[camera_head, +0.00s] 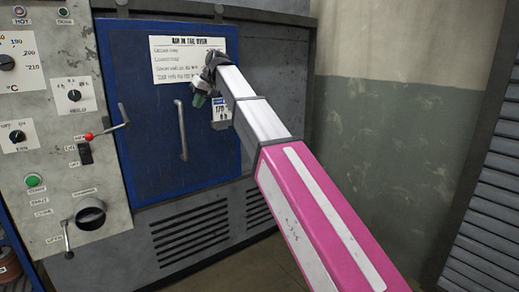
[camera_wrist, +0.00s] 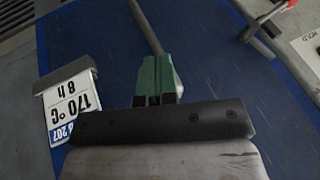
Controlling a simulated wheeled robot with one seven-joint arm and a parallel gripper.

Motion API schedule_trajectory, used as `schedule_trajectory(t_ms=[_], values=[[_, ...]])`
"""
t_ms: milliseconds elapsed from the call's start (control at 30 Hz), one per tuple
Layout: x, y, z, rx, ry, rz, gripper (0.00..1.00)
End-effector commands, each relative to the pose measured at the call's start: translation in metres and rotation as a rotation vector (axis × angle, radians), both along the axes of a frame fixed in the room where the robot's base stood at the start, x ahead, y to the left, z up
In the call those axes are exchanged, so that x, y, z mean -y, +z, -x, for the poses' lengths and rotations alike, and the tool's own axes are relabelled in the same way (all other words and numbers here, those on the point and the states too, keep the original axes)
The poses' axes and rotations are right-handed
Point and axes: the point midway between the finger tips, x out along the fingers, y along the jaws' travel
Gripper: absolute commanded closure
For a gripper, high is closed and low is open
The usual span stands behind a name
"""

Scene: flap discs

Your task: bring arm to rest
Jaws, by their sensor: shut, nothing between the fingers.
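My arm (camera_head: 300,190), pink and white, reaches from the lower right up to the front of a blue oven door (camera_head: 150,150). My gripper (camera_head: 199,100) is at the arm's far end, in front of the door's upper right part. In the wrist view its green fingers (camera_wrist: 157,78) are together with nothing between them. The grey door handle (camera_head: 181,130) stands upright left of the gripper. In the wrist view the handle (camera_wrist: 148,25) shows beyond the fingertips; whether they touch it I cannot tell. The door looks closed.
A control panel (camera_head: 50,120) with knobs, a red-ended lever (camera_head: 105,130) and a round pipe opening (camera_head: 90,213) stands left of the door. A tag reading 170 °C, 8 h (camera_wrist: 70,112) hangs close beside my gripper. A slatted grey shutter (camera_head: 490,200) is at right.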

Motion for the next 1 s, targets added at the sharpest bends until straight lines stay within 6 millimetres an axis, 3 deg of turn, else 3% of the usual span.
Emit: schedule_trajectory(t_ms=[267,367,667,1000], values=[[0.04,-0.071,-0.01,-0.021,-0.076,0.039,1.0],[0.062,-0.109,-0.012,-0.033,-0.116,0.062,1.0],[0.153,-0.245,-0.006,-0.074,-0.266,0.151,1.0],[0.257,-0.379,0.036,-0.121,-0.412,0.258,1.0]])
